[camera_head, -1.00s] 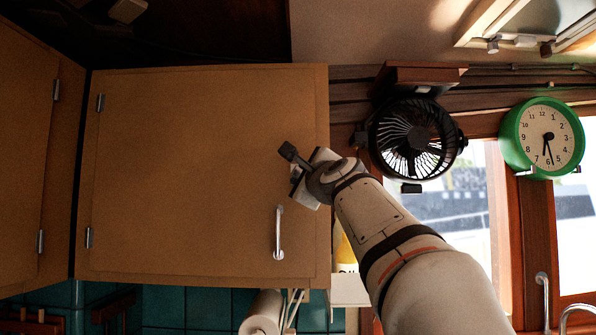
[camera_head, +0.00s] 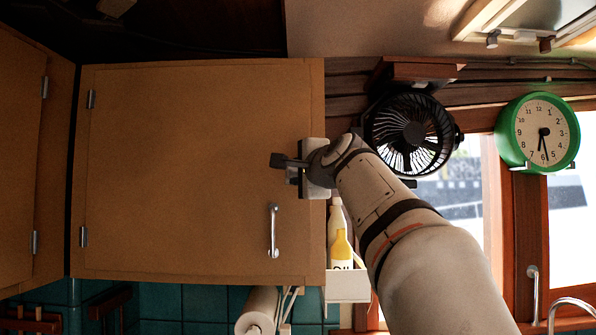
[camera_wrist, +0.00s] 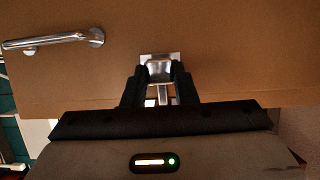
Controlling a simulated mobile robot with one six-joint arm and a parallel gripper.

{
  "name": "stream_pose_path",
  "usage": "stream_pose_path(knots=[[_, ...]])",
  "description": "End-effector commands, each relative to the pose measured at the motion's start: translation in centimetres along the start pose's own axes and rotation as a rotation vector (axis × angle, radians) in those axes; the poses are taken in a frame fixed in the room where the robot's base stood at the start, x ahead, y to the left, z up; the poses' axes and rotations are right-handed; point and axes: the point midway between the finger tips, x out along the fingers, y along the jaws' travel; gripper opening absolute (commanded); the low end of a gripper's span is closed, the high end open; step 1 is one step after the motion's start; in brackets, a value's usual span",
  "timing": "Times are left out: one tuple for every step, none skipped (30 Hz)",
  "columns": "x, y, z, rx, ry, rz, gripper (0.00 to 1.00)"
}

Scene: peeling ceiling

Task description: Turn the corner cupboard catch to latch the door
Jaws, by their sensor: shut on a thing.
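The tan corner cupboard door (camera_head: 180,170) looks closed or nearly so; its hinges are on the left. My gripper (camera_head: 284,163) is at its right edge, above the chrome door handle (camera_head: 273,231). In the wrist view my gripper (camera_wrist: 160,74) has its two dark fingers shut on the shiny metal catch (camera_wrist: 160,57), which is against the door face. The fingers and wrist hide part of the catch, so I cannot tell its full angle. The door handle also shows in the wrist view (camera_wrist: 50,41), left of the catch, apart from the fingers.
A black fan (camera_head: 412,133) hangs close to the right of my wrist. A green clock (camera_head: 537,133) is farther right. A paper roll (camera_head: 259,310) hangs under the cupboard.

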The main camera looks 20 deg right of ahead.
Motion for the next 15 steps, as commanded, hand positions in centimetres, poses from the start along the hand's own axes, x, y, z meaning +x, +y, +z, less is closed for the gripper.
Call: stream_pose_path(knots=[[0.01, 0.01, 0.03, -0.004, -0.001, 0.001, 0.03], [0.01, 0.01, 0.03, -0.004, -0.001, 0.002, 0.03], [0.01, 0.02, 0.02, -0.004, -0.001, 0.002, 0.03], [0.01, 0.03, 0.03, -0.004, -0.001, 0.002, 0.03], [0.01, 0.03, 0.03, -0.004, -0.001, 0.002, 0.03], [0.01, 0.03, 0.03, -0.004, -0.001, 0.002, 0.03], [0.01, 0.03, 0.03, -0.004, -0.001, 0.002, 0.03], [0.01, 0.03, 0.03, -0.004, -0.001, 0.002, 0.03], [0.02, 0.03, 0.03, -0.004, -0.001, 0.002, 0.03], [0.02, 0.03, 0.03, -0.004, -0.001, 0.002, 0.03], [0.02, 0.04, 0.03, -0.004, -0.001, 0.002, 0.28], [0.02, 0.04, 0.03, -0.004, -0.001, 0.002, 0.31], [0.02, 0.04, 0.03, -0.003, -0.001, 0.002, 0.34], [0.02, 0.03, 0.03, -0.003, -0.001, 0.001, 0.36], [0.02, 0.03, 0.02, -0.003, -0.001, 0.001, 0.39]])
